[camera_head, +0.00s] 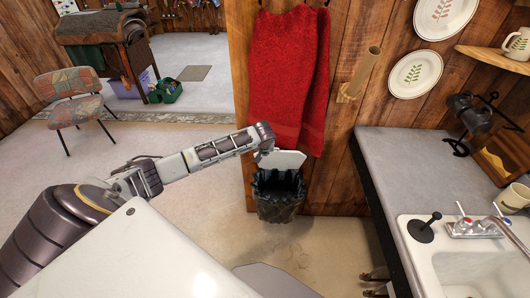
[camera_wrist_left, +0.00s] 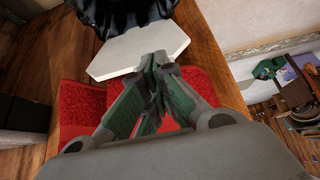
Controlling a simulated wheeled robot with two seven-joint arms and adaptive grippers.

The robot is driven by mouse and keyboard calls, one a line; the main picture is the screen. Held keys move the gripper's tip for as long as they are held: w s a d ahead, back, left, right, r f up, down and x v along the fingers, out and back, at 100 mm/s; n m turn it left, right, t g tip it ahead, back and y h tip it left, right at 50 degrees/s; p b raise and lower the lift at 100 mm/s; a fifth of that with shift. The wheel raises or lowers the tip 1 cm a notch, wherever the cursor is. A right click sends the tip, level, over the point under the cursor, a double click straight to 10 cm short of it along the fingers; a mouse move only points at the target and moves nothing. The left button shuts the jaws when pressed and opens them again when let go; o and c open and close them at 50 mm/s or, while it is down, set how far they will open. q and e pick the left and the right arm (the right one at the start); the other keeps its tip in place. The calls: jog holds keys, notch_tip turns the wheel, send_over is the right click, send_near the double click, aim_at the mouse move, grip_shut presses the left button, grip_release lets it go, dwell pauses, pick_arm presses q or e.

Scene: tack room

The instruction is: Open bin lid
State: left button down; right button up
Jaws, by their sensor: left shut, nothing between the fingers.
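The bin (camera_head: 278,196) stands on the floor against the wooden wall, lined with a black bag that also shows in the left wrist view (camera_wrist_left: 120,12). Its white lid (camera_head: 284,159) is raised at the back, and the bin's mouth shows open. The lid also shows in the left wrist view (camera_wrist_left: 136,50). My left arm reaches in from the left, and its gripper (camera_head: 266,150) is at the lid's left edge. In the left wrist view the gripper's fingers (camera_wrist_left: 158,62) are together and empty, close to the lid; I cannot tell if they touch it. My right gripper is out of view.
A red towel (camera_head: 289,75) hangs on the wall just above the lid. A grey counter (camera_head: 420,165) with a white sink (camera_head: 470,270) stands to the right. A patterned chair (camera_head: 68,84) stands far left. The floor left of the bin is clear.

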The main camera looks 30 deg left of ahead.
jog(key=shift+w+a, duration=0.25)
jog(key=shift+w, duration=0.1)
